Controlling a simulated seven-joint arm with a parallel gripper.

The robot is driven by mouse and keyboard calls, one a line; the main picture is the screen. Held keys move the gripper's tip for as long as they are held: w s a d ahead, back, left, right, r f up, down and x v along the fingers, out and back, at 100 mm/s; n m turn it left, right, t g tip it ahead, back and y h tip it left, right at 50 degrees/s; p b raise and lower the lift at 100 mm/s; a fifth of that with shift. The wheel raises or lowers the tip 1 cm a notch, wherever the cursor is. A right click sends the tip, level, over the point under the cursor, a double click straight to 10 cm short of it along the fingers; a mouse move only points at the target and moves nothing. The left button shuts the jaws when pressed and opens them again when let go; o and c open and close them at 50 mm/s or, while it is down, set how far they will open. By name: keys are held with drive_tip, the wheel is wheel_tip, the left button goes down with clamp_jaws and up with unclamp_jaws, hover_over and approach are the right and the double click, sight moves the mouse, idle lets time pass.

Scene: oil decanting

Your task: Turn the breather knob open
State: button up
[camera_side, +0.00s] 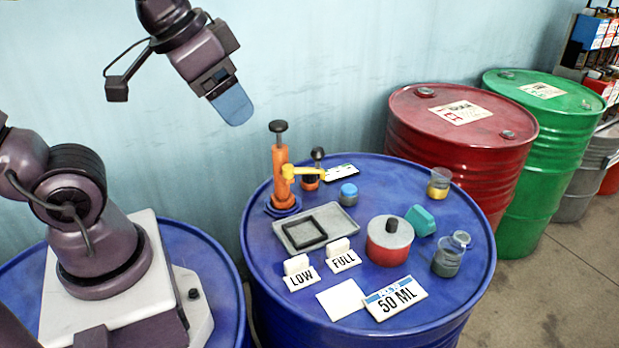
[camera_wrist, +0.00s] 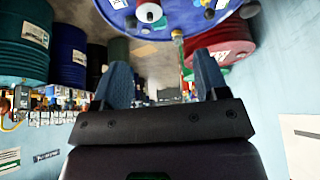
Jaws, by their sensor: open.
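An orange hand pump (camera_side: 280,178) with a black plunger top stands at the back left of the blue drum (camera_side: 257,240). A yellow spout (camera_side: 300,172) sticks out from it to the right. Just right of the pump, a small black knob (camera_side: 317,153) stands upright on a short stem above an orange base; it looks like the breather knob, but its turned position cannot be told. My gripper (camera_side: 232,105) is high above and left of the pump, apart from everything. In the wrist view, my gripper (camera_wrist: 164,82) has its two blue fingers spread with nothing between them.
A grey tray (camera_side: 335,217) holds a black square frame. A red pot (camera_side: 389,248), blue-capped jar (camera_side: 348,194), teal piece (camera_side: 422,222), glass jars (camera_side: 439,183) and LOW, FULL and 50 ML cards (camera_side: 396,298) crowd the drum top. A red drum (camera_side: 450,140) stands behind right.

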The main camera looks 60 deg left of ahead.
drive_tip(key=w+a+f+m+g+y, duration=0.1)
drive_tip(key=w+a+f+g, duration=0.1)
drive_tip(key=w+a, duration=0.45)
drive_tip(key=w+a+f+g, duration=0.1)
drive_tip(key=w+a, duration=0.2)
drive_tip(key=w, duration=0.7)
drive_tip(key=w+a+f+g, duration=0.1)
drive_tip(key=w+a+f, duration=0.5)
drive_tip(key=a+f, duration=0.15)
drive_tip(key=shift+m+g+h, duration=0.5)
drive_tip(key=shift+g+h, duration=0.1)
drive_tip(key=shift+g, duration=0.1)
drive_tip(key=a+f, duration=0.2)
drive_tip(key=f, duration=0.5)
drive_tip(key=w+a+f, duration=0.1)
drive_tip(key=a+f, duration=0.1)
drive_tip(key=f, duration=0.6)
drive_tip(key=a+f, duration=0.2)
drive_tip(key=f, duration=0.5)
drive_tip(key=shift+w+f, duration=0.35)
drive_tip(key=shift+f, duration=0.05)
drive_tip(key=c, duration=0.9)
